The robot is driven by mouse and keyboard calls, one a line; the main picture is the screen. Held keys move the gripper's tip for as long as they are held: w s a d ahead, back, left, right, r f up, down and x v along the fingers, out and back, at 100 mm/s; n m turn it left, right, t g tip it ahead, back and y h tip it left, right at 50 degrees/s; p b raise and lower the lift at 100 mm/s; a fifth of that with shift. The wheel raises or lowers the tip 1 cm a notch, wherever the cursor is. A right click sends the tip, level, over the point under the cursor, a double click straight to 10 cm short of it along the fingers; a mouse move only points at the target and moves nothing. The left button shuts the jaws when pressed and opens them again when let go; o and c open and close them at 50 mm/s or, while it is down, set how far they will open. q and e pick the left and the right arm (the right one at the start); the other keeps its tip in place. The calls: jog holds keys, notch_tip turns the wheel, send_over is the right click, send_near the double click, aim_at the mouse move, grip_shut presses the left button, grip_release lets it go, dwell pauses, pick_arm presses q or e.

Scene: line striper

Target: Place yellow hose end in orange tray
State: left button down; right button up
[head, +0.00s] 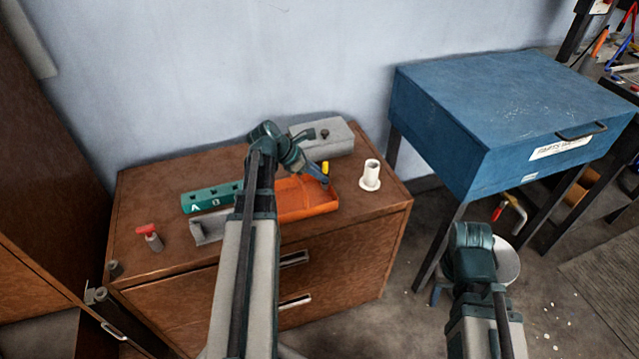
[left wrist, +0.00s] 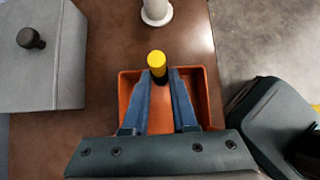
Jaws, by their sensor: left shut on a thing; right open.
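The orange tray (head: 308,205) lies on top of the brown cabinet, and it also shows in the left wrist view (left wrist: 131,91). The yellow hose end (left wrist: 156,59) is a short yellow piece with a dark lower part. My left gripper (left wrist: 164,76) is shut on it and holds it over the tray. In the head view the hose end (head: 325,167) shows as a small yellow spot beside my left gripper (head: 322,181). Whether it touches the tray floor I cannot tell. My right gripper is out of sight; only part of that arm shows at the lower right.
A grey box with a black knob (head: 335,141) stands behind the tray. A white flanged tube (head: 370,176) stands to its right. A green block marked A (head: 205,199), a grey holder (head: 208,230) and a red-handled valve (head: 150,236) are to the left. A blue bench (head: 500,100) stands right.

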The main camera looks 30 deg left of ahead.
pick_arm(q)
notch_tip(320, 180, down, 2)
jog(key=shift+f+b, duration=0.15)
jog(key=shift+b, duration=0.55)
pick_arm(e)
notch_tip(320, 180, down, 2)
jog(key=shift+f, duration=0.1)
pick_arm(q)
jog(key=c, duration=1.2)
grip_release()
jog(key=shift+f, duration=0.1)
jog(key=o, duration=0.5)
pick_arm(e)
jog(key=shift+f, duration=0.1)
